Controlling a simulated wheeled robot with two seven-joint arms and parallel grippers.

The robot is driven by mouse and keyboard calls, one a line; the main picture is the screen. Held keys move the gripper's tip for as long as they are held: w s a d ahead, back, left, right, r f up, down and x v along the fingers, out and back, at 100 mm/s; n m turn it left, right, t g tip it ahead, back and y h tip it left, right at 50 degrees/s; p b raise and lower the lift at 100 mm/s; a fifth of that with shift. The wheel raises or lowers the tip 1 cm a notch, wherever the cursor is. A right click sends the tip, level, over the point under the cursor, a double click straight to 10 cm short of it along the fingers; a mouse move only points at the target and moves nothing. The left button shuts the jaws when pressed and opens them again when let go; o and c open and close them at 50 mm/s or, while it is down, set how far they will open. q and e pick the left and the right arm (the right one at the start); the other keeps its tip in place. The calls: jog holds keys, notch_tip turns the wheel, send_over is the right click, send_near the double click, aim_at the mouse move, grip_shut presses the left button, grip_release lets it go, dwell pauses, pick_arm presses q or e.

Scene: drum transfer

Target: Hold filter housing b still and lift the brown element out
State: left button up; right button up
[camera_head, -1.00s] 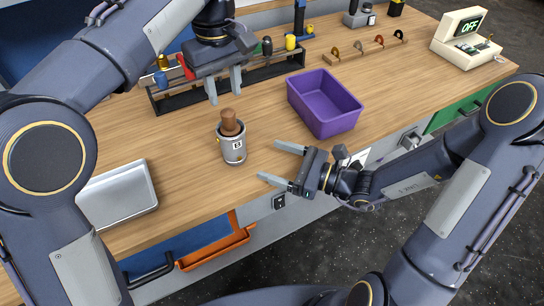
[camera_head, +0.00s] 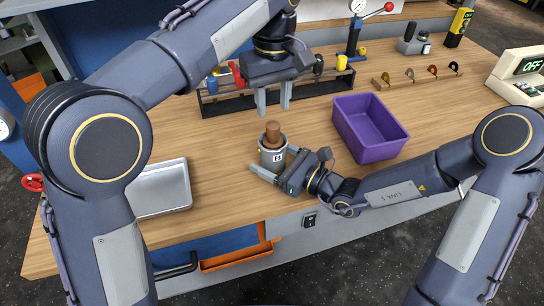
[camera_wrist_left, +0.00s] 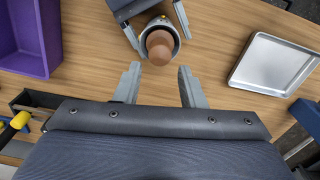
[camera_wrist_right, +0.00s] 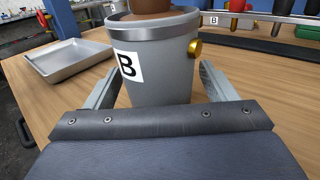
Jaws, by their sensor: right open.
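Filter housing b (camera_head: 272,157) is a grey cup with a "B" label, upright on the wooden bench. The brown element (camera_head: 272,131) stands in it, its rounded top above the rim. In the right wrist view the housing (camera_wrist_right: 160,68) sits between the open fingers of my right gripper (camera_head: 275,162), with a gap visible on each side. A brass knob (camera_wrist_right: 195,48) is on its side. My left gripper (camera_head: 273,100) is open and empty, pointing down behind the housing. The left wrist view shows the element (camera_wrist_left: 159,44) just beyond its fingertips.
A purple bin (camera_head: 370,128) stands right of the housing, and a silver tray (camera_head: 160,187) lies to the left. A black tool rack (camera_head: 215,106) is behind my left gripper. Bench space between tray and housing is clear.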

aim_at(272, 124)
jog(key=c, duration=1.4)
pick_arm(q)
jog(key=shift+o, duration=1.1)
pick_arm(e)
jog(key=shift+o, duration=0.2)
pick_arm(q)
jog(key=shift+o, duration=0.7)
jog(key=shift+s+a+r+m, duration=0.1)
jog(key=shift+s+r+m, duration=0.1)
jog(key=shift+m, duration=0.2)
jog(key=s+a+r+m+t+h, duration=0.2)
jog(key=s+r+m+t, duration=0.15)
jog(key=m, duration=0.55)
jog(key=shift+t, duration=0.25)
jog(key=x, duration=1.1)
jog(key=shift+w+d+f, duration=0.1)
jog(key=shift+d+f, duration=0.05)
jog(key=shift+f, duration=0.2)
